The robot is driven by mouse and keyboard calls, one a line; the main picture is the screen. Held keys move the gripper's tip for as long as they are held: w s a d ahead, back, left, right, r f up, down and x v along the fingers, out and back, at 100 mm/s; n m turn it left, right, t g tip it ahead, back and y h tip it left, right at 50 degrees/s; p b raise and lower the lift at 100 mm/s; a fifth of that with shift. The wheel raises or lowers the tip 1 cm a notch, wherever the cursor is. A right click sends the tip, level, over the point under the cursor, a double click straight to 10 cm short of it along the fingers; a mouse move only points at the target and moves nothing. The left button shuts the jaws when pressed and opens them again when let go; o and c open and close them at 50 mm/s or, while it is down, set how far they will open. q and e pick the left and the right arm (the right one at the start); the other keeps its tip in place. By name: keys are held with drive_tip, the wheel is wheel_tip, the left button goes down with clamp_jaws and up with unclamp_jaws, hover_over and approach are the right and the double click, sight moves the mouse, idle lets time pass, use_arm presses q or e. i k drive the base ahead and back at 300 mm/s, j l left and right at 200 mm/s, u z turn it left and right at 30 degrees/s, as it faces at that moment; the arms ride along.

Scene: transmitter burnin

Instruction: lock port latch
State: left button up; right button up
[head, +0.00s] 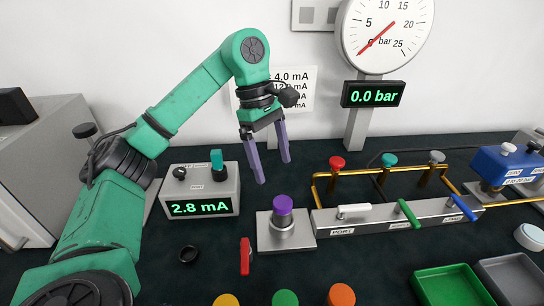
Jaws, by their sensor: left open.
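A grey fitting with a purple cap (283,205) stands upright on a square metal base plate (300,242). A small red lever (245,256) lies at the front left of that plate; I cannot tell for certain that it is the port latch. My right gripper is not in view.
A meter box (200,192) reading 2.8 mA stands left of the fitting. Brass pipes (325,190) with red, teal and grey knobs rise behind the valve strip. A gauge display (373,94) reads 0.0 bar. A black ring (188,254) and green tray (452,286) lie in front.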

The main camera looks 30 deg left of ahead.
sight(245, 244)
drive_tip(key=k+l, duration=0.7)
drive_tip(key=k, duration=0.15)
drive_tip(key=k+l, duration=0.75)
drive_tip(key=k, duration=0.15)
